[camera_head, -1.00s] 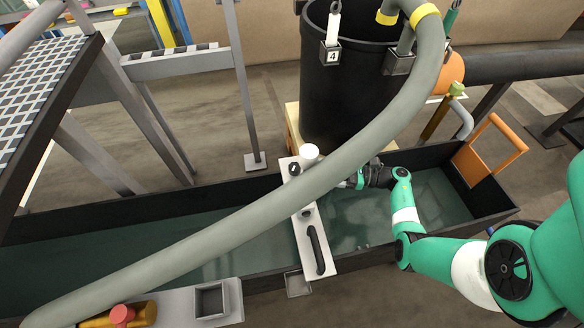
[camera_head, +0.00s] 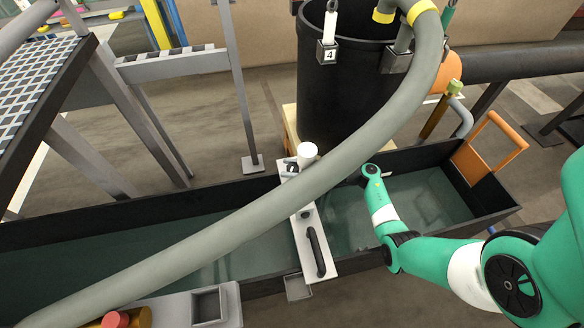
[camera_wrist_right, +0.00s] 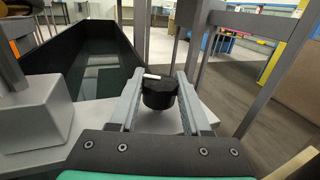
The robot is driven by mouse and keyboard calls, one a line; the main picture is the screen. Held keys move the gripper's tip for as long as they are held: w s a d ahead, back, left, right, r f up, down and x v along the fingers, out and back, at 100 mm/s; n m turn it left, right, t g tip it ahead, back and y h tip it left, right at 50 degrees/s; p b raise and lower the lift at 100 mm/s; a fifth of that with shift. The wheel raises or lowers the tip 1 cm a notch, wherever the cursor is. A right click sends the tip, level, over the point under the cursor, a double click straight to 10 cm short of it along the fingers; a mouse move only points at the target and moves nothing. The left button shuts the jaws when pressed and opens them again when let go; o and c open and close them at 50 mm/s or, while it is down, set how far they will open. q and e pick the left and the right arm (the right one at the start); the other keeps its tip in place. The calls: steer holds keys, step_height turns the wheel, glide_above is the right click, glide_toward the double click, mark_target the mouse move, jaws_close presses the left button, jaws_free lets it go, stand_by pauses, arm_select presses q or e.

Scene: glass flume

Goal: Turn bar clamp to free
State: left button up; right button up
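The bar clamp appears to be the pale plate (camera_head: 318,240) lying across the flume (camera_head: 440,205). In the right wrist view a round black knob (camera_wrist_right: 160,93) with a white mark on top stands between the two fingers of my right gripper (camera_wrist_right: 160,74). The fingers are apart, on either side of the knob; contact is unclear. In the head view the hose mostly hides this gripper. My left gripper is not in view.
A thick grey hose (camera_head: 230,218) runs diagonally over the plate and my right wrist. A black tank (camera_head: 345,95) stands behind the flume. An orange handle frame (camera_head: 497,140) is at the flume's right end. A pale block (camera_wrist_right: 32,115) is left of the fingers.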

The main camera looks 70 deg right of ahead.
jaws_close()
steer(key=shift+a+r+m+h+p, duration=0.15)
steer(key=shift+m+h+p, duration=0.75)
steer(key=shift+h, duration=0.5)
steer(key=shift+m+t+h, duration=0.3)
steer(key=shift+m+h, duration=0.2)
steer(key=shift+h, duration=0.3)
steer(key=shift+m+h+p, duration=0.4)
steer(key=shift+m+h, duration=0.6)
steer(key=shift+h, duration=0.6)
steer(key=shift+d+f, duration=0.2)
steer(key=o, duration=0.8)
jaws_free()
steer(key=s+p, duration=0.1)
steer(key=s, duration=0.3)
steer(key=s+a+p, duration=0.1)
steer(key=s, duration=0.2)
steer(key=s+p, duration=0.1)
steer(key=s, duration=0.3)
steer(key=shift+s+a, duration=0.3)
